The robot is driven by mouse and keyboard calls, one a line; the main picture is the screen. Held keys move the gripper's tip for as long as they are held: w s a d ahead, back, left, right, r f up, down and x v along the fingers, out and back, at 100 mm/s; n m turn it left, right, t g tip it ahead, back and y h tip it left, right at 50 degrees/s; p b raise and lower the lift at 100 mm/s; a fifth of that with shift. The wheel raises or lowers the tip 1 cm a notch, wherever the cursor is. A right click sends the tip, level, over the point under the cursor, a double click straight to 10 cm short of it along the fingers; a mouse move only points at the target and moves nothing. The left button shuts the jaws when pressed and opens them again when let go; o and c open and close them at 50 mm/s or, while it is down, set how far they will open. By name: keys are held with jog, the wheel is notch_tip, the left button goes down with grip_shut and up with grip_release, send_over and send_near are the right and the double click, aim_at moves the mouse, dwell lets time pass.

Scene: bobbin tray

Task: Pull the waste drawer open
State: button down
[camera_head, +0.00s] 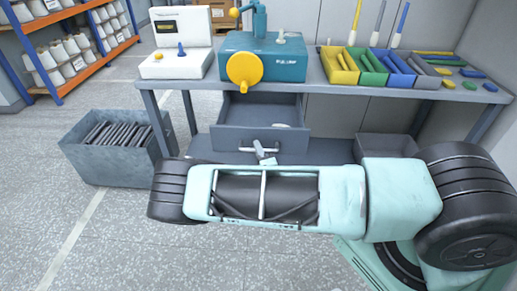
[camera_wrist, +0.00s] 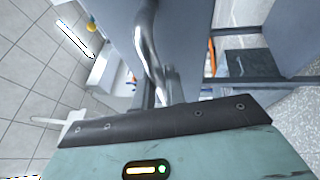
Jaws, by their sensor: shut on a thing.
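The waste drawer (camera_head: 240,138) is a grey drawer under the workbench, in the middle of the head view. It stands out from the bench, and its dark inside shows from above. Something small and pale lies inside at its right. My gripper (camera_head: 264,157) is at the middle of the drawer front, shut on the handle. The handle (camera_wrist: 148,45) shows in the wrist view as a shiny bent metal bar just ahead of my gripper. My arm covers the area below the drawer front, and the fingertips are hard to make out.
The workbench (camera_head: 315,92) carries a teal machine (camera_head: 262,57) with a yellow wheel, a white device (camera_head: 180,42) and coloured trays (camera_head: 375,68). A grey bin (camera_head: 115,148) of dark pieces stands on the floor at left. A shelf of bobbins (camera_head: 65,50) is behind it. Floor at front left is clear.

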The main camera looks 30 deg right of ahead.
jog(key=c, duration=1.5)
grip_release()
jog(key=shift+o, duration=0.2)
jog(key=b+v, duration=0.1)
jog(key=v, duration=1.6)
jog(key=shift+s+b, duration=0.2)
jog(key=shift+b, duration=0.1)
jog(key=shift+f, duration=0.15)
